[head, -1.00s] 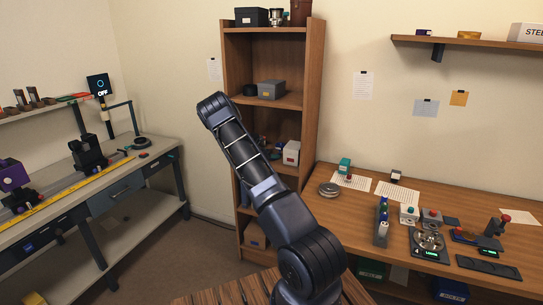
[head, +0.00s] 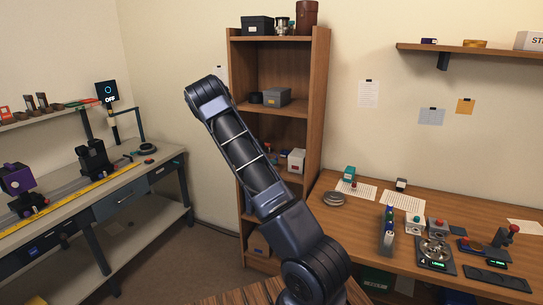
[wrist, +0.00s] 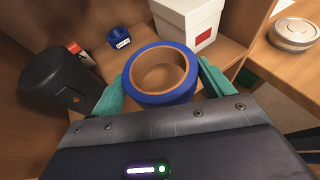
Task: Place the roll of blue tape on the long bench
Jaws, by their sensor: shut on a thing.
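The roll of blue tape (wrist: 160,98) is a blue ring with a brown core. In the wrist view it sits between the two teal fingers of my gripper (wrist: 160,82), which is shut on it. The roll is over a wooden shelf board; I cannot tell whether it touches the board. In the head view the gripper and the roll are hidden behind my arm. Two benches show in the head view: a grey-topped one (head: 118,178) along the left wall and a wooden one (head: 345,222) at the right.
Around the roll in the bookcase (head: 316,110) are a white box (wrist: 190,22) with a red label, a dark cylinder (wrist: 55,80) and a small blue jar (wrist: 120,38). The left bench carries a yellow ruler (head: 75,193) and dark devices. The right bench holds several instruments and papers.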

